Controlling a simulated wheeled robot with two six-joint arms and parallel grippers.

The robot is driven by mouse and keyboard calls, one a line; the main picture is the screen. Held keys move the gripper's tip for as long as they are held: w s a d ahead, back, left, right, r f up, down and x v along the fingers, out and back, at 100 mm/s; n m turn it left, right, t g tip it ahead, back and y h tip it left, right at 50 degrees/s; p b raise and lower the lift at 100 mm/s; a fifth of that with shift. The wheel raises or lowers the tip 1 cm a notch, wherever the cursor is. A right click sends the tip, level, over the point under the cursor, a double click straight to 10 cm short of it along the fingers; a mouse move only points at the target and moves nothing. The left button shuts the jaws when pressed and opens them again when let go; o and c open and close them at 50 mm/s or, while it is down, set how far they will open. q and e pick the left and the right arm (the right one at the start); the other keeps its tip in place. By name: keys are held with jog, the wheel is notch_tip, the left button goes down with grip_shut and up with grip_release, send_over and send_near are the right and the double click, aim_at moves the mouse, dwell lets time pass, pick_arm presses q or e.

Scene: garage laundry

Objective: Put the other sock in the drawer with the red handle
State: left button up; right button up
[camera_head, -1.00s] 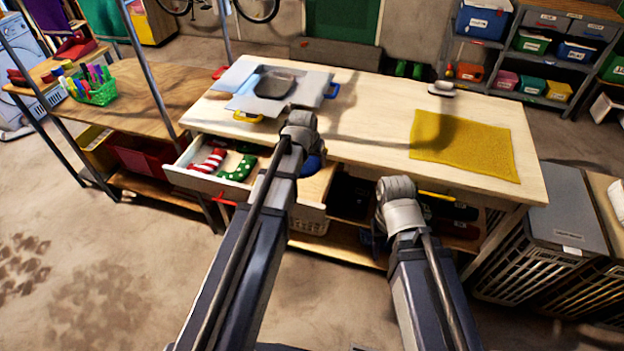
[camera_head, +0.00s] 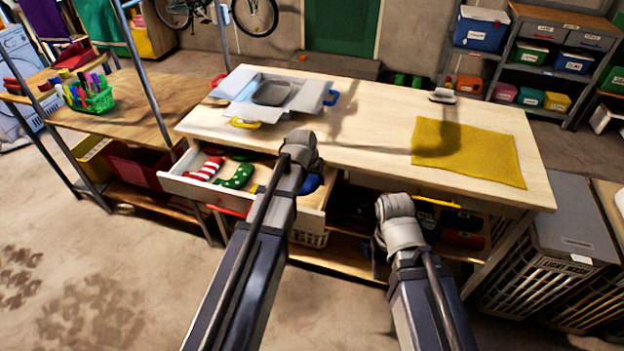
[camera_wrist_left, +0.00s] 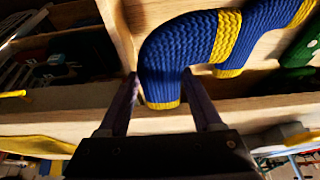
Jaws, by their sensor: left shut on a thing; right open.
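The drawer with the red handle (camera_head: 229,211) is pulled open under the left part of the workbench. Inside lie a red-and-white striped sock (camera_head: 205,169) and a green sock with white dots (camera_head: 236,176). My left gripper (camera_wrist_left: 162,86) is shut on one end of a blue sock with yellow bands (camera_wrist_left: 195,42). In the head view the blue sock (camera_head: 312,184) shows beside my left wrist, at the drawer's right part. I cannot tell whether it touches the drawer floor. My right gripper (camera_head: 399,222) is open in front of the workbench, its fingers mostly hidden.
On the workbench (camera_head: 370,130) are a grey-blue folding board (camera_head: 240,86) with a folded grey cloth and a yellow cloth (camera_head: 466,152). A drawer with a yellow handle (camera_head: 437,201) is closer to my right arm. A laundry basket (camera_head: 570,235) stands at the right.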

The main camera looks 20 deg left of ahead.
pick_arm(q)
jog(key=shift+f+b, duration=0.55)
jog(key=shift+f, duration=0.05)
jog(key=o, duration=1.3)
jog(key=shift+o, duration=0.2)
jog(key=shift+r, duration=0.15)
jog(key=shift+r+p, duration=0.5)
jog(key=shift+p, duration=0.15)
jog(key=p+v, duration=1.1)
jog(key=v, duration=0.1)
jog(key=s+d+m+g, duration=0.1)
jog(key=s+d+g, duration=0.1)
jog(key=s+d, duration=0.4)
jog(key=s+d+f+m+g+y, duration=0.1)
jog(key=s+d+m+g, duration=0.1)
jog(key=s+d, duration=0.5)
jog(key=s+g, duration=0.1)
jog(key=s, duration=0.5)
jog(key=shift+s+d+f+y, duration=0.25)
jog(key=shift+y, duration=0.05)
